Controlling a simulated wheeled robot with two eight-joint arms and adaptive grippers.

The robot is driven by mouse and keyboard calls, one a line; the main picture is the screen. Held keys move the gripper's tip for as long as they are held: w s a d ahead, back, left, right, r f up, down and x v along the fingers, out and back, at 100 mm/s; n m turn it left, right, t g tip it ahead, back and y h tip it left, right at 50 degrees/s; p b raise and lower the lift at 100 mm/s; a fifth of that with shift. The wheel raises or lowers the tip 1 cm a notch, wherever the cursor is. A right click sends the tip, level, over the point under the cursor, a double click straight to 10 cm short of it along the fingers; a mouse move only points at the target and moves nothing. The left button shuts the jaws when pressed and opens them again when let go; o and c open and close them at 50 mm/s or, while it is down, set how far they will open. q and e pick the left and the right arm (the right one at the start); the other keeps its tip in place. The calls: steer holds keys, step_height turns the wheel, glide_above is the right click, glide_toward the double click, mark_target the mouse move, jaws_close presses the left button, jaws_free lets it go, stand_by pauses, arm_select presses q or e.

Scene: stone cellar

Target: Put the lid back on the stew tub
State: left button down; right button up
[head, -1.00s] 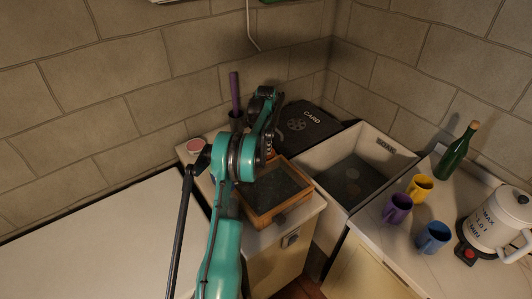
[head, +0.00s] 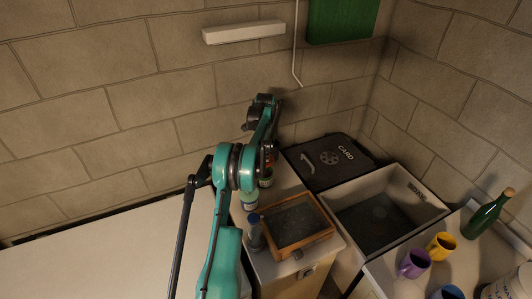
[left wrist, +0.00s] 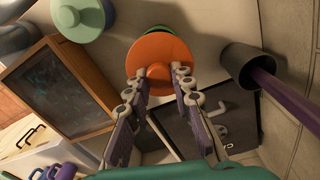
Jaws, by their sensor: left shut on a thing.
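In the left wrist view my left gripper (left wrist: 160,76) is shut on the knob of a round orange lid (left wrist: 160,52). A green rim (left wrist: 167,29) shows just past the lid's far edge. I take it for the stew tub, but the lid hides most of it, and I cannot tell whether the two touch. In the head view my left arm reaches over the narrow counter and covers most of this spot. A little green (head: 266,181) shows beside the arm. My right gripper is in neither view.
A wood-framed dark board (head: 297,225), a blue-capped jar (head: 255,236) and a pale jar (head: 250,199) crowd the counter. A dark cup (left wrist: 246,66) with a purple handle stands close right of the lid in the wrist view. The sink (head: 380,220) and mugs (head: 414,264) lie right.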

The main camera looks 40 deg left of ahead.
arm_select(q)
steer(key=shift+f+b, duration=1.75)
steer(key=shift+f, duration=1.45)
steer(key=shift+f+b, duration=0.15)
steer(key=shift+b, duration=0.4)
steer(key=c, duration=0.7)
jaws_free()
steer(key=shift+c, duration=0.2)
steer(key=shift+r+p, duration=1.85)
steer(key=shift+r, duration=1.7)
